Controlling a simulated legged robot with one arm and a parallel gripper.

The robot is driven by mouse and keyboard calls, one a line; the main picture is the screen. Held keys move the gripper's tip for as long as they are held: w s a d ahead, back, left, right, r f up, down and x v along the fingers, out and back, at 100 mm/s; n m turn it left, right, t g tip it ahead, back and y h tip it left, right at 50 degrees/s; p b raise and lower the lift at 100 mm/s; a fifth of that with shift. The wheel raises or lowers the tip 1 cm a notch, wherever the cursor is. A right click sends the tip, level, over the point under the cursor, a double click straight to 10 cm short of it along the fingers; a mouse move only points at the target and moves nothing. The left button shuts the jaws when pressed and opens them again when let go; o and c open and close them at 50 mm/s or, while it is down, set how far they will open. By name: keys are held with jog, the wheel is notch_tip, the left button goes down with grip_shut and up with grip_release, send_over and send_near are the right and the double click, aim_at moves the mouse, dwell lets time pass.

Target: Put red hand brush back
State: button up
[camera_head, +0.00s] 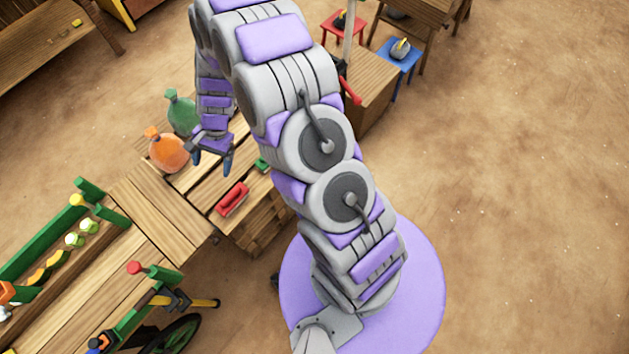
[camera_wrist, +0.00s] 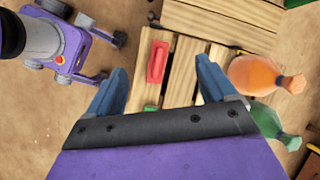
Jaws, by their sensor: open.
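The red hand brush (camera_head: 232,199) lies on a slatted wooden table (camera_head: 203,187), near its front edge. It also shows in the wrist view (camera_wrist: 157,62), between and beyond the two blue fingers. My gripper (camera_head: 212,160) is open and empty above the table, up and left of the brush in the head view. In the wrist view my gripper (camera_wrist: 160,88) has its fingers spread wide, and nothing is between them at their tips.
An orange sack (camera_head: 167,153) and a green sack (camera_head: 183,113) stand beside my gripper. A small green object (camera_head: 262,165) lies near the brush. A cart with green rails (camera_head: 45,243) adjoins at lower left. Open sandy ground (camera_head: 530,200) lies to the right.

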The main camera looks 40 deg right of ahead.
jog(key=s+d+r+n+h, duration=0.1)
jog(key=s+d+r+n, duration=0.15)
jog(key=s+r, duration=0.5)
jog(key=s+d+r+n+h, duration=0.1)
jog(key=s+r+n, duration=0.35)
jog(key=r, duration=0.65)
jog(key=s+d+r+n+h, duration=0.1)
jog(key=s+d+r, duration=0.3)
jog(key=s, duration=0.5)
jog(key=s+d+r+n+h, duration=0.2)
jog(key=s+d+r, duration=0.2)
jog(key=s, duration=0.6)
jog(key=shift+s+d, duration=0.15)
jog(key=shift+d, duration=0.55)
